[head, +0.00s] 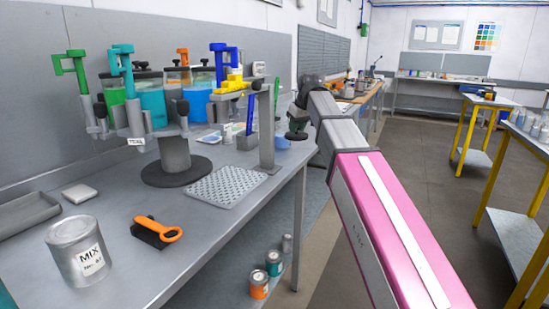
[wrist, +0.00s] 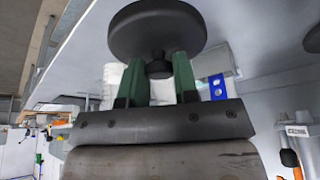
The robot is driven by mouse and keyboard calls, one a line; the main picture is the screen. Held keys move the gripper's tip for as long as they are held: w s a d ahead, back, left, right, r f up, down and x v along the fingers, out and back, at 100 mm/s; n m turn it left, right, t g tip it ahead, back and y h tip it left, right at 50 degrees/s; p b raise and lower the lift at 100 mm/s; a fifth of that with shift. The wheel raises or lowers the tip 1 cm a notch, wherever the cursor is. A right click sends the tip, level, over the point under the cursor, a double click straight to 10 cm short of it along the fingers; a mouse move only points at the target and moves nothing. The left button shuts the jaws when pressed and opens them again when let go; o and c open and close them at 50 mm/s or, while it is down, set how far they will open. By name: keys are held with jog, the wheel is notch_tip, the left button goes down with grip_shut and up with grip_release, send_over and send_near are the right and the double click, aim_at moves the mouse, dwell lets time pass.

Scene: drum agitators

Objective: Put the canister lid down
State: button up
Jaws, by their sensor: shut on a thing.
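My gripper (wrist: 160,66) has green fingers, shut on the knob of a dark round canister lid (wrist: 156,28) in the wrist view. The lid's disc lies beyond the fingertips, and only the knob is between them. In the head view my gripper (head: 298,122) is small and dark, near the right long edge of the grey bench, beyond the grey post; the lid is hard to make out there. Which canister the lid belongs to cannot be told.
A perforated grey mat (head: 226,186) lies on the bench (head: 190,222). A MIX can (head: 77,250), an orange-handled tool (head: 158,232) and a grey tray (head: 25,212) are nearer. An upright post (head: 267,125) stands by the bench edge.

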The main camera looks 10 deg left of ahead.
jog(key=a+r+n, duration=0.1)
jog(key=a+n, duration=0.2)
jog(key=a, duration=0.6)
jog(key=shift+g+y, duration=0.3)
jog(key=shift+y, duration=0.2)
jog(key=f, duration=0.9)
jog(key=shift+s+d+f, duration=0.15)
jog(key=shift+d+f, duration=0.05)
jog(key=shift+f, duration=0.15)
jog(key=o, duration=0.9)
jog(key=v, duration=1.2)
